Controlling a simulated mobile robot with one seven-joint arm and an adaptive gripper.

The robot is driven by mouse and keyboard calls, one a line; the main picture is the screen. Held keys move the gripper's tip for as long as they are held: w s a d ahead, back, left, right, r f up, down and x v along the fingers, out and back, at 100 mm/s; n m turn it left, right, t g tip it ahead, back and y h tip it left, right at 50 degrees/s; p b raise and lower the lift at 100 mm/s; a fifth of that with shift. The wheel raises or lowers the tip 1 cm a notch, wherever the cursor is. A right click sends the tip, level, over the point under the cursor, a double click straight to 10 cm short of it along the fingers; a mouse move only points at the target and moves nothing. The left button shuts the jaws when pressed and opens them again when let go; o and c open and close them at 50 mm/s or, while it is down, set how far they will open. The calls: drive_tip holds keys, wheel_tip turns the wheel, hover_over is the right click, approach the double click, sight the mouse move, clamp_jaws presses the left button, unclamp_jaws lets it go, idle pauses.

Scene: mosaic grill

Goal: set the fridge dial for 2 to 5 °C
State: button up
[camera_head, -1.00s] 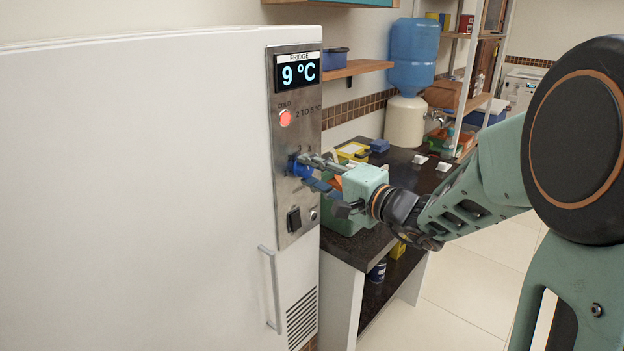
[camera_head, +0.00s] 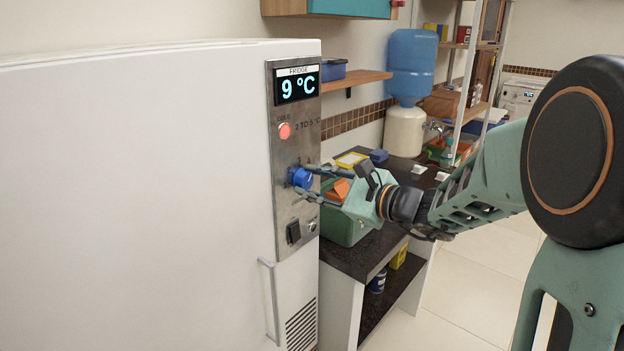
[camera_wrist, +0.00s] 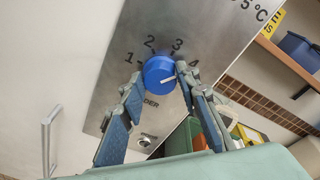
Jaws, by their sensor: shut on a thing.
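The fridge dial (camera_head: 300,177) is a blue round knob on the steel control panel (camera_head: 290,220). In the wrist view the dial (camera_wrist: 157,72) has a white pointer mark turned to the right, close to the 4 of a scale running 1 to 4. My gripper (camera_head: 310,180) has one finger on each side of the dial and is shut on it; the wrist view shows the fingertips (camera_wrist: 159,76) at its left and right. The display (camera_head: 298,83) reads 9 °C. A round red lamp (camera_head: 284,131) sits below it, beside the marking 2 TO 5 °C.
The fridge door handle (camera_head: 270,300) is lower left. A dark counter (camera_head: 350,262) with a green box (camera_head: 345,226) stands right behind my gripper. A blue water bottle (camera_head: 412,65) is farther back.

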drive_tip(key=m+p, duration=0.1)
drive_tip(key=m, duration=0.1)
drive_tip(key=m+p, duration=0.2)
drive_tip(key=m, duration=0.1)
drive_tip(key=shift+w+d+r+g, duration=0.1)
drive_tip(key=shift+r+g, duration=0.05)
drive_tip(key=shift+g, duration=0.15)
drive_tip(key=m+y+p, duration=0.1)
drive_tip(key=m+p, duration=0.2)
drive_tip(key=m, duration=0.1)
drive_tip(key=shift+w+g+p, duration=0.1)
drive_tip(key=shift+g+p, duration=0.2)
drive_tip(key=shift+p, duration=0.1)
drive_tip(key=shift+m, duration=0.4)
drive_tip(key=o, duration=1.2)
drive_tip(key=shift+c, duration=0.2)
drive_tip(key=shift+d, duration=0.15)
drive_tip(key=f+v, duration=0.1)
drive_tip(key=v, duration=1)
drive_tip(key=shift+s+d+r, duration=0.25)
drive_tip(key=shift+d+r, duration=0.05)
drive_tip(key=shift+d, duration=0.1)
